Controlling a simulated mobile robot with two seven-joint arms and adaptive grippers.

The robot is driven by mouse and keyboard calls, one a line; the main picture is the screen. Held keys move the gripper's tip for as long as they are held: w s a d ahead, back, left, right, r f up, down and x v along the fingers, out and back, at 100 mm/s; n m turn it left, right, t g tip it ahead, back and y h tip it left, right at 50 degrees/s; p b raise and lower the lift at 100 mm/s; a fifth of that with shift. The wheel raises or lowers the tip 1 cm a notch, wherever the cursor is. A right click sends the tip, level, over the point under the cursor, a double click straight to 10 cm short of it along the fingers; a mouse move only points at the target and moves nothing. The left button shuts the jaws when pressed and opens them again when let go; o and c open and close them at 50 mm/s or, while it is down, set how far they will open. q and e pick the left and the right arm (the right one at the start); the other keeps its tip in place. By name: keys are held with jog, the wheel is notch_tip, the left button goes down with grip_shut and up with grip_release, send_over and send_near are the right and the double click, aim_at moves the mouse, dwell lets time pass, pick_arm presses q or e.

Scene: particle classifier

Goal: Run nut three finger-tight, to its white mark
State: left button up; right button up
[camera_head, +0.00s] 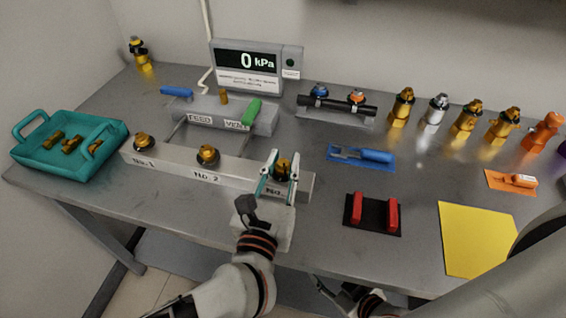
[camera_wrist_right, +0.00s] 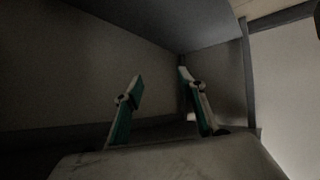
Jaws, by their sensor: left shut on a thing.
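The grey manifold bar (camera_head: 180,170) carries three brass nuts in a row, labelled No. 1, No. 2 and No. 3. Nut one (camera_head: 144,142) and nut two (camera_head: 207,154) stand free. Nut three (camera_head: 284,166) is at the bar's right end, partly hidden by the fingers of my left gripper (camera_head: 281,168), which is shut on it. Its white mark is too small to make out. My right gripper (camera_wrist_right: 161,80) is open and empty in the right wrist view, with dark surfaces below table height around it.
A pressure display (camera_head: 247,66) reading 0 kPa stands behind the feed block (camera_head: 220,115) with its green handle (camera_head: 251,112). A teal tray (camera_head: 112,160) of brass parts sits left. A blue tool (camera_head: 362,156), red-handled holder (camera_head: 372,214) and yellow sheet (camera_head: 476,240) lie right.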

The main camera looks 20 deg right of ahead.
jog(key=shift+f, duration=0.15)
pick_arm(q)
jog(key=shift+f+m+g+h, duration=0.15)
jog(key=shift+m+g+h, duration=0.4)
jog(key=shift+h, duration=0.25)
jog(key=shift+w+m+g+h+b, duration=0.1)
jog(key=shift+m+g+h+b, duration=0.4)
jog(key=shift+m+h, duration=0.2)
jog(key=m+g+h, duration=0.2)
jog(key=g, duration=0.1)
jog(key=shift+m, duration=0.25)
jog(key=shift+m+g+h+b, duration=0.35)
jog(key=shift+m+g+h, duration=0.2)
jog(key=shift+g, duration=0.3)
pick_arm(e)
jog(key=shift+w+a, duration=0.1)
jog(key=shift+w, duration=0.25)
pick_arm(q)
jog(key=shift+r, duration=0.2)
pick_arm(e)
jog(key=shift+s, duration=0.25)
pick_arm(q)
jog(key=o, duration=1.1)
pick_arm(e)
jog(key=shift+s+a+f, duration=0.1)
jog(key=shift+s+a, duration=0.05)
pick_arm(q)
jog(key=shift+o, duration=0.2)
